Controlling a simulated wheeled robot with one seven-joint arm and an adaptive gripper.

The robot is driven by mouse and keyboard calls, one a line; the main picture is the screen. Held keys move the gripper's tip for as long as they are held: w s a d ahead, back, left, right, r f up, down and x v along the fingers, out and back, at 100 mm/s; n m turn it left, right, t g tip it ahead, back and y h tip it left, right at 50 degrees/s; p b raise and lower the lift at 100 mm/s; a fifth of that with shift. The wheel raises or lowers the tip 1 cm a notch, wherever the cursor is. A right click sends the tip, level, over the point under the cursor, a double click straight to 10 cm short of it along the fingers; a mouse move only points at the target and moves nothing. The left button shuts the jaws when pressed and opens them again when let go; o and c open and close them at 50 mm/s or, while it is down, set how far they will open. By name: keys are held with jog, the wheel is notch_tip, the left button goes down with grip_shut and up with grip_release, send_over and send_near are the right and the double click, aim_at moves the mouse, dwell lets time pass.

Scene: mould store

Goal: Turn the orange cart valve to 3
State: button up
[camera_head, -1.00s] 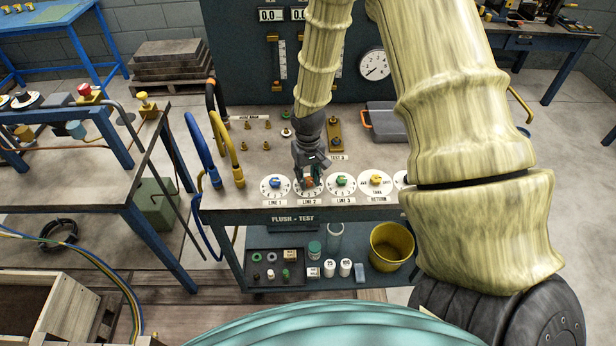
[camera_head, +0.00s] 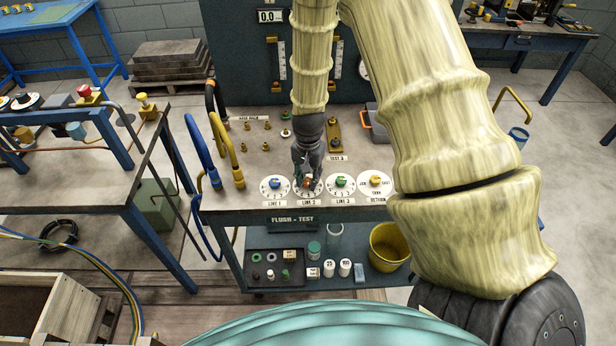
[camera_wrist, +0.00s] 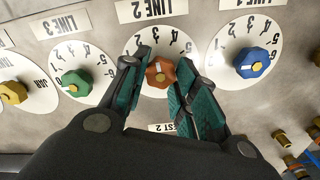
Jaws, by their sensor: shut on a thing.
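The orange valve knob (camera_wrist: 160,73) sits on the white LINE 2 dial (camera_wrist: 186,47) of the flush-test cart (camera_head: 255,217). In the head view my gripper (camera_head: 308,183) comes down from above and hides most of the orange knob.
The blue LINE 1 knob (camera_wrist: 251,62) and the green LINE 3 knob (camera_wrist: 76,83) stand close on either side. A yellow tank-return knob (camera_head: 376,180) is farther right. A yellow bucket (camera_head: 388,245) stands on the lower shelf.

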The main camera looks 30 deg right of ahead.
aim_at(309, 180)
jog(key=shift+w+d+r+m, duration=0.1)
jog(key=shift+m, duration=0.2)
jog(key=o, duration=1)
jog(key=shift+r, duration=5.95)
